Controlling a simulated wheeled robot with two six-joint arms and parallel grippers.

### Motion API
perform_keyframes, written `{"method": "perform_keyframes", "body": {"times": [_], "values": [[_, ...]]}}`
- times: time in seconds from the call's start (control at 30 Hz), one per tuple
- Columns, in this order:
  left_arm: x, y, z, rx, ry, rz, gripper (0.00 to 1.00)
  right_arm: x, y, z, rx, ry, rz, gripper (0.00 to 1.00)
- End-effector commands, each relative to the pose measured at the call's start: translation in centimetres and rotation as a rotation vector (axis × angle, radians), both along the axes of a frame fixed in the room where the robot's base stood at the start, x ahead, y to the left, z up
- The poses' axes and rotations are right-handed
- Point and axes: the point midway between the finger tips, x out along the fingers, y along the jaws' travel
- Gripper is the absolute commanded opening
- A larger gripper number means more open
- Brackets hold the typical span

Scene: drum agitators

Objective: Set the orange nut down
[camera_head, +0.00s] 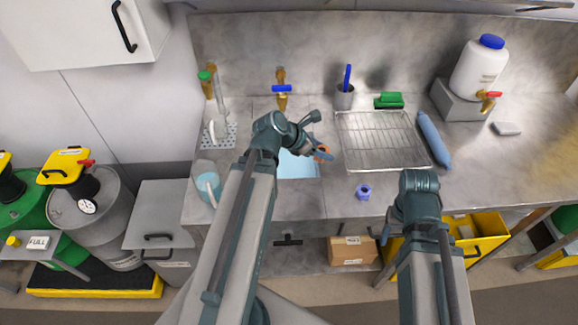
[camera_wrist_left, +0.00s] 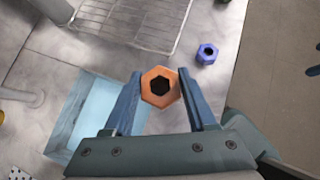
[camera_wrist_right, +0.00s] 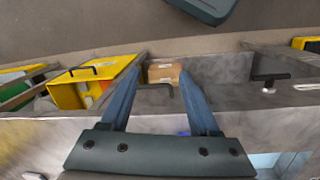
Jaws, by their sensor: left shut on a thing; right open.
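The orange nut (camera_wrist_left: 159,100) is between the fingers of my left gripper (camera_wrist_left: 160,78) in the left wrist view, its hole facing the camera. My left gripper is shut on it. In the head view, the orange nut (camera_head: 322,152) shows at the tips of my left gripper (camera_head: 318,154), by the right edge of the light blue basin area (camera_head: 297,168). I cannot tell its exact height above the counter.
A purple-blue nut (camera_head: 364,192) lies on the counter near its front edge. A wire rack tray (camera_head: 380,140) and a blue roll (camera_head: 433,138) lie behind it. A jug (camera_head: 208,183) stands at the left. Bare steel counter (camera_head: 335,200) lies left of the purple-blue nut.

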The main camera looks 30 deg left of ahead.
Motion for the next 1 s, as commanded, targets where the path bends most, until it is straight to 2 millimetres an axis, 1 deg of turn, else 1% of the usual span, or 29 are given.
{"method": "perform_keyframes", "body": {"times": [0.03, 0.1, 0.13, 0.17, 0.3, 0.4, 0.5, 0.6, 0.73, 0.87, 1.0], "values": [[0.3, 0.3, -0.6, 0.0, 0.001, -0.012, 0.0, 0.0, 0.0, -0.6, 0.0, 0.0, 0.0, 0.73], [0.9, 0.8, -1.9, 0.001, 0.004, -0.054, 0.0, 0.0, 0.0, -1.8, 0.0, 0.0, 0.0, 0.86], [1.2, 1.1, -2.6, 0.002, 0.005, -0.081, 0.0, 0.0, 0.0, -2.5, 0.0, 0.0, 0.0, 0.87], [1.6, 1.5, -3.4, 0.003, 0.007, -0.115, 0.0, -0.1, 0.0, -3.3, 0.0, 0.0, 0.0, 0.87], [3.1, 3.9, -7.8, 0.007, 0.012, -0.328, 0.0, 0.0, 0.0, -7.6, 0.0, 0.0, 0.0, 0.87], [3.7, 5.7, -10.5, 0.007, 0.011, -0.493, 0.0, 0.0, 0.0, -10.3, 0.0, 0.0, -0.001, 0.87], [3.9, 7.3, -12.5, 0.007, 0.009, -0.634, 0.0, 0.0, 0.0, -12.3, 0.0, 0.0, -0.001, 0.87], [3.9, 8.7, -14.1, 0.005, 0.007, -0.749, 0.0, 0.0, 0.0, -14.0, 0.0, 0.0, -0.001, 0.87], [3.8, 10.2, -15.4, 0.001, 0.002, -0.856, 0.0, 0.0, 0.0, -15.4, 0.0, 0.0, -0.001, 0.87], [3.6, 11.0, -16.0, -0.002, 0.001, -0.916, 0.0, 0.0, 0.0, -16.0, 0.0, 0.0, -0.001, 0.87], [3.4, 11.2, -16.0, -0.004, 0.0, -0.938, 0.0, 0.0, 0.0, -16.1, 0.0, 0.0, -0.001, 0.87]]}}
